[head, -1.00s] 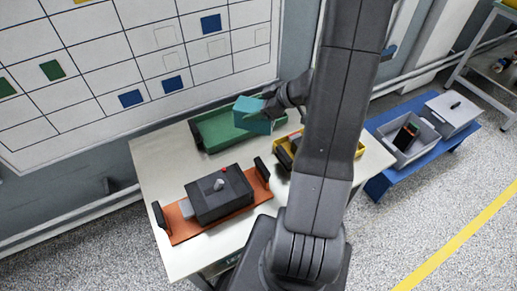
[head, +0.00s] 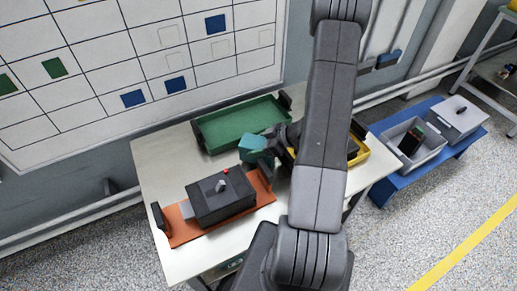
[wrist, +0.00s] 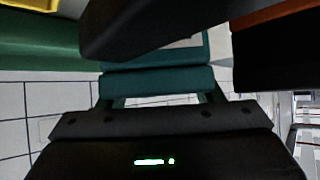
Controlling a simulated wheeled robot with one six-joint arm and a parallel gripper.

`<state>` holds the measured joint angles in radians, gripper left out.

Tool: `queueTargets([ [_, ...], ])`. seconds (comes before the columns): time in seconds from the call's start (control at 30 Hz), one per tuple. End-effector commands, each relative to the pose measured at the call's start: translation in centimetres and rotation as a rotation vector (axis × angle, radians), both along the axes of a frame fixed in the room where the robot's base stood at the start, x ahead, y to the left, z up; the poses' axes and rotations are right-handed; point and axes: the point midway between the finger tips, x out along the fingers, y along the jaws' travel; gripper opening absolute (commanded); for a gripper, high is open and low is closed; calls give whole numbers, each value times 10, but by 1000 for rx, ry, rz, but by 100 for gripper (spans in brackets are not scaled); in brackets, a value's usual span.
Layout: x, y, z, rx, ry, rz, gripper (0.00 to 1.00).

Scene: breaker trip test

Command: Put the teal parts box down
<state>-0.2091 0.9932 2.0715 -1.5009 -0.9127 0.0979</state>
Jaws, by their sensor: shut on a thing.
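The teal parts box (head: 253,149) is held in my gripper (head: 268,146), over the table between the green tray and the black device. In the wrist view the teal box (wrist: 150,82) lies across the jaws of my gripper (wrist: 160,103), partly hidden by a dark shape. My gripper is shut on it. Whether the box touches the table (head: 155,151) cannot be told.
A green tray (head: 240,123), which looks empty, is at the back of the table. An orange tray (head: 183,234) carries a black device (head: 220,199) in front. A yellow tray (head: 361,155) is partly behind my arm. A grey bin (head: 426,159) stands on a blue bench (head: 383,190).

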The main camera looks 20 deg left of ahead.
Motion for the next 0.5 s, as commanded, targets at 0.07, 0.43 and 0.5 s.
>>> queueTargets([
  [0.07,0,0,-11,1,2,0,23],
  [0.43,0,0,-20,1,-1,0,23],
  [0.5,0,0,-21,1,-1,0,23],
])
